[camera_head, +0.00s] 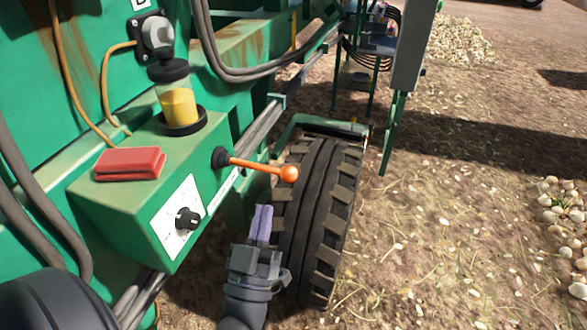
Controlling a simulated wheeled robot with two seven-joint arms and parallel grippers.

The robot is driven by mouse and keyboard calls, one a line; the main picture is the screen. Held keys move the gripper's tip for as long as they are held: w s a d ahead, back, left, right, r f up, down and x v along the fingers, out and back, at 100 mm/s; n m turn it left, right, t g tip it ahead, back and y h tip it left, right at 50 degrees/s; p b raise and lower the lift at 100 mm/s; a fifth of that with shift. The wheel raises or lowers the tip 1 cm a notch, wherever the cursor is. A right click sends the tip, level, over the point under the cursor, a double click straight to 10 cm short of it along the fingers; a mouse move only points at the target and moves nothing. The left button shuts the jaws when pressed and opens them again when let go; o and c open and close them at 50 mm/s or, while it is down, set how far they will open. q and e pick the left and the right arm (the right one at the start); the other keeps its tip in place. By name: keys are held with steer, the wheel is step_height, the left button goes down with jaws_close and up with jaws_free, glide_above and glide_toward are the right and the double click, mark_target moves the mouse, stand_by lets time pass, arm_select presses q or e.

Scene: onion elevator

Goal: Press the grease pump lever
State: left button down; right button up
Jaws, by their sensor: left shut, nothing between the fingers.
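The grease pump lever (258,167) is an orange rod with a round orange knob (289,174) at its free end. It sticks out to the right from a black boot (221,157) on the side of the green box and tilts slightly down. My left gripper (261,222) is below and a little left of the knob in the picture, fingers pointing up and shut with nothing between them. A gap shows between the fingertips and the lever. The right gripper is not in view.
The green box (125,218) carries a red block (130,163), a clear reservoir with yellow grease (178,105) and a black dial (187,218). A large black tyre (322,215) stands close behind my gripper. Open soil with scattered onions (563,215) lies to the right.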

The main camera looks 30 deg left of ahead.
arm_select(q)
steer(key=shift+w, duration=0.1)
step_height(320, 180, up, 5)
steer(key=p, duration=0.2)
glide_above(283, 175)
steer(key=s, duration=0.2)
steer(key=f, duration=0.1)
steer(key=f+b, duration=0.1)
steer(key=f, duration=0.1)
steer(key=shift+w+d+b, duration=0.15)
steer(key=shift+w+b, duration=0.15)
steer(key=shift+w, duration=0.1)
steer(key=shift+w+d+f, duration=0.1)
steer(key=shift+w+f, duration=0.05)
steer(key=shift+f, duration=0.4)
